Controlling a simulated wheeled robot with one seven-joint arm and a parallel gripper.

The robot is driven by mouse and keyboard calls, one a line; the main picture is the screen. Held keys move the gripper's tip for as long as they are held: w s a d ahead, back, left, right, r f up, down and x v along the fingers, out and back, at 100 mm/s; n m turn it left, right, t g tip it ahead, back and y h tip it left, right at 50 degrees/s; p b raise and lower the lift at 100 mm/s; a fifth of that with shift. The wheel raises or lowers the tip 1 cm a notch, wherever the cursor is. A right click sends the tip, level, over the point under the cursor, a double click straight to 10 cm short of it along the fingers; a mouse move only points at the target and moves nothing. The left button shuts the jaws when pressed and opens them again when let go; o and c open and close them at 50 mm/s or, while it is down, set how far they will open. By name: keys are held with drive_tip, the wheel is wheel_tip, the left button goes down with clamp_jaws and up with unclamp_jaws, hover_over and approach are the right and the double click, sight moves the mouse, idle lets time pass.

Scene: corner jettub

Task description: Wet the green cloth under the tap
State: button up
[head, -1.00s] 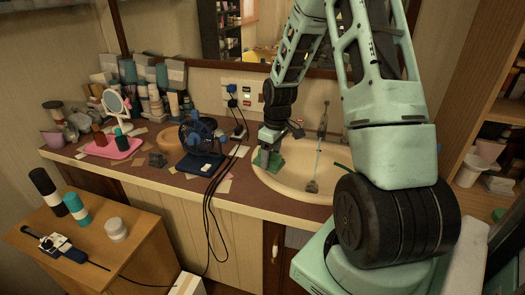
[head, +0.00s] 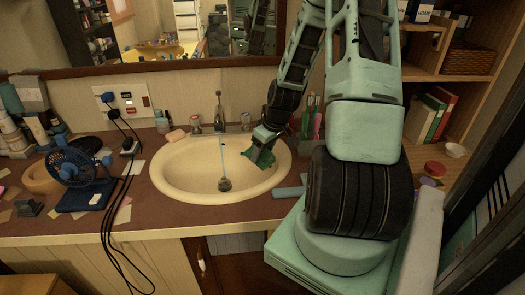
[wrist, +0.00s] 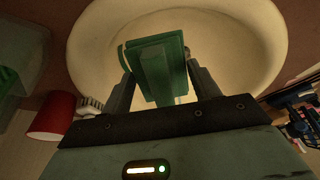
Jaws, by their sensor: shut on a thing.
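The green cloth (head: 259,159) is a folded piece held in my gripper (head: 265,146). In the wrist view the cloth (wrist: 158,66) sits between the two fingers of my gripper (wrist: 161,80), with the pale basin behind it. The tap (head: 219,105) stands at the back middle of the cream sink basin (head: 165,180). A thin pale-blue stream of water (head: 223,155) falls from it to the drain (head: 225,184). My gripper holds the cloth over the right side of the basin, to the right of the stream and apart from it.
Two tap handles (head: 195,123) flank the tap. A pinkish soap bar (head: 176,135) lies at the back left rim. A cup of brushes or pens (head: 312,120) stands right of the basin. A blue fan (head: 75,175) and black cables (head: 125,190) are on the left.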

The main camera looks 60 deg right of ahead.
sight(247, 150)
drive_tip(key=w, duration=0.2)
drive_tip(key=w+f+b, duration=0.1)
drive_tip(key=w, duration=0.1)
drive_tip(key=w+f+b, duration=0.1)
drive_tip(key=w, duration=0.1)
drive_tip(key=shift+w+a, duration=0.1)
drive_tip(key=shift+a, duration=0.3)
drive_tip(key=w+f+b, duration=0.1)
drive_tip(key=w+f, duration=0.1)
drive_tip(key=w, duration=0.5)
drive_tip(key=shift+a, duration=0.3)
drive_tip(key=shift+s+a, duration=0.4)
drive_tip(key=shift+s, duration=0.3)
drive_tip(key=shift+s+a, duration=0.4)
drive_tip(key=shift+s, duration=0.35)
drive_tip(key=shift+s+a, duration=0.4)
drive_tip(key=shift+s, duration=0.3)
